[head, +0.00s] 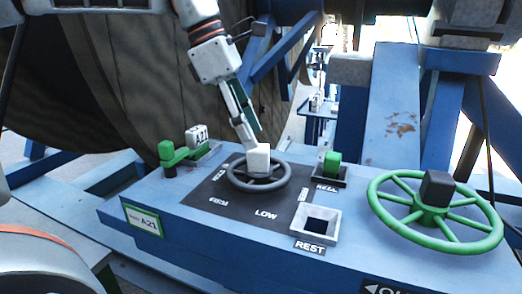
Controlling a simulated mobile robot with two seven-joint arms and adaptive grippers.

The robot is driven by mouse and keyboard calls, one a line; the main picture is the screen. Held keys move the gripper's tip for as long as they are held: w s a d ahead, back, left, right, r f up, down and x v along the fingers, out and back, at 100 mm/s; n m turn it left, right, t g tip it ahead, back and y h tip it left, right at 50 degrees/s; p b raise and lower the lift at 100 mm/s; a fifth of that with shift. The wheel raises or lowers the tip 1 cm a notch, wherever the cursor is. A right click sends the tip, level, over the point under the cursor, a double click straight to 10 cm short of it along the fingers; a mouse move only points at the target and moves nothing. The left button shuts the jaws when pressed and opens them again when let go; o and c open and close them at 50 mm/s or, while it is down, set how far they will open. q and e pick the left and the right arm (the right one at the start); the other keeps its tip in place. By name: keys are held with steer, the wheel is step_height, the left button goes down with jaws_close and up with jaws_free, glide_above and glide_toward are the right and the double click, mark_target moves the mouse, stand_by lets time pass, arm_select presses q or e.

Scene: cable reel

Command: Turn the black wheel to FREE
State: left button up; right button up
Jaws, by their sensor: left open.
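The black wheel (287,180) lies flat on a dark square plate on the blue console, with a pale block (259,158) standing at its hub. The wheel's pointer setting cannot be made out. My right gripper is not in view.
A green spoked wheel (376,211) with a black hub block stands at the right. A green block (332,163) sits in a holder behind an empty square socket (335,222) labelled REST. A green lever (168,152) is at the left. The large reel (100,90) rises behind.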

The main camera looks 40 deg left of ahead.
mark_target(260, 152)
arm_select(q)
steer(key=x, duration=0.6)
steer(key=shift+b, duration=0.3)
jaws_close()
